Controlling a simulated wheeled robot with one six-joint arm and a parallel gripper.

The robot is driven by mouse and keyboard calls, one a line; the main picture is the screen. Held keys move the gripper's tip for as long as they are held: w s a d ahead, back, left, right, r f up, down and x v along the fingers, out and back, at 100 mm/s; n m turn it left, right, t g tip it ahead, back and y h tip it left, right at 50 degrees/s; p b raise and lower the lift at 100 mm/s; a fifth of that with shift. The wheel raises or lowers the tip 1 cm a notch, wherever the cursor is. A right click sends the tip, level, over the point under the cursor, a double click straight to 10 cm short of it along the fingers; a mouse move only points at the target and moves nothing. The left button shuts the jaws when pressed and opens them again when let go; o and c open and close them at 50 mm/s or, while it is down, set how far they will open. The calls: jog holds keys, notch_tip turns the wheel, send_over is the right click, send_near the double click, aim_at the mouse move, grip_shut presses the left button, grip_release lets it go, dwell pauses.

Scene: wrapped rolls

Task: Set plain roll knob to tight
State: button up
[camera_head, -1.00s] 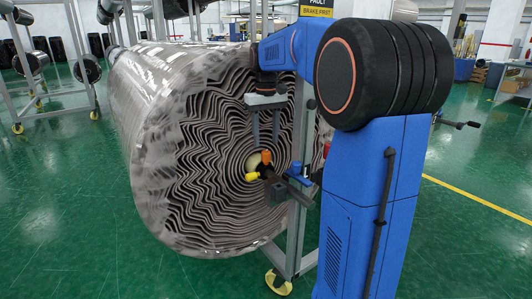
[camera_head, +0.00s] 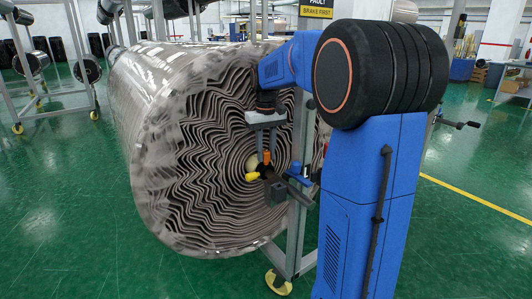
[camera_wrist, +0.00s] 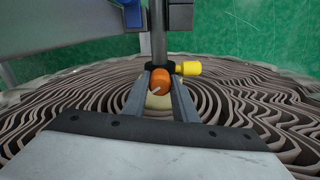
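The plain roll (camera_head: 190,160), a big wavy-layered grey-brown roll in shiny wrap, fills the middle of the head view. At its core is an orange knob (camera_head: 266,157). In the wrist view the orange knob (camera_wrist: 160,79) carries a short white pointer line slanting from its centre to the lower left. My gripper (camera_head: 266,154) points down at the knob. In the wrist view my gripper (camera_wrist: 160,82) has its fingertips against both sides of the knob, with no clear gap. Tight or loose marks cannot be read.
A yellow knob (camera_head: 253,177) sticks out just beside the orange one; it is right of it in the wrist view (camera_wrist: 188,68). A grey stand post (camera_head: 298,170) and a blue clamp part (camera_head: 300,170) are close on the right.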

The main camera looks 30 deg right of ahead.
aim_at(266, 151)
jog(key=shift+m, duration=1.6)
jog(key=o, duration=1)
jog(key=shift+o, duration=0.2)
notch_tip(266, 151, up, 17)
jog(key=shift+r, duration=0.2)
